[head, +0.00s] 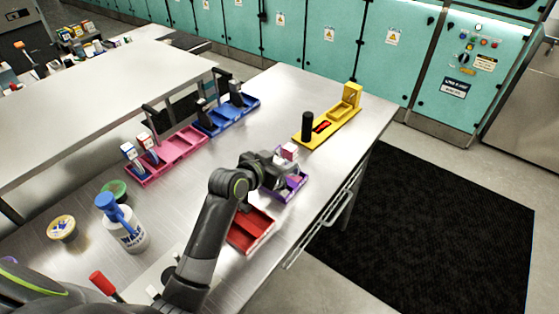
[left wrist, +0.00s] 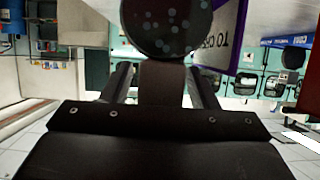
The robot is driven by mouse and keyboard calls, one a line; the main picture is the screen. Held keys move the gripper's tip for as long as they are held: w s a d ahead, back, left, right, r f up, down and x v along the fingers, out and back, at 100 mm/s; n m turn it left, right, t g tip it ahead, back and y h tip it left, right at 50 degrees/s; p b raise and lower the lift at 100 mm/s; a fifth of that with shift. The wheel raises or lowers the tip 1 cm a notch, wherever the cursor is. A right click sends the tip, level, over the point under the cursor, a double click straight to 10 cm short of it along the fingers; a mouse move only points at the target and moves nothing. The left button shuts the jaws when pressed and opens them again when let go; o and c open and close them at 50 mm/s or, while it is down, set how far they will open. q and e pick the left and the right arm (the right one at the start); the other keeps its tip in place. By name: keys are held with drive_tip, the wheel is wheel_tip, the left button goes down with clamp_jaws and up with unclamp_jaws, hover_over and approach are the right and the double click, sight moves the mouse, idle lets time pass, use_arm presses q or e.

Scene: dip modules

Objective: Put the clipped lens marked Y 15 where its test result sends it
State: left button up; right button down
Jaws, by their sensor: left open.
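A white-and-red clip top (head: 289,151) shows just beyond my left gripper (head: 284,168), at the purple tray (head: 298,188); its marking is not readable. In the left wrist view a dark round lens (left wrist: 166,26) with pale spots stands on a dark stem (left wrist: 161,85) between the spread fingers of my left gripper (left wrist: 162,88). The gripper is open; whether it touches the stem I cannot tell. Blue-and-white (head: 129,151) and red-and-white (head: 145,140) clip tops stand at the pink tray (head: 182,151). The yellow tester (head: 327,124) has a black post. My right gripper is not in view.
A red tray (head: 262,238) lies nearer than the purple one. A blue tray (head: 238,117) with dark pieces is behind the pink one. The middle of the table is clear.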

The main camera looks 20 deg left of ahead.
use_arm(q)
drive_tip(key=shift+r, duration=0.3)
drive_tip(key=shift+s+a+r+p, duration=0.15)
drive_tip(key=shift+s+p, duration=0.2)
drive_tip(key=shift+p, duration=0.2)
drive_tip(key=p+v, duration=0.6)
drive_tip(key=v, duration=0.5)
drive_tip(key=shift+s, duration=0.1)
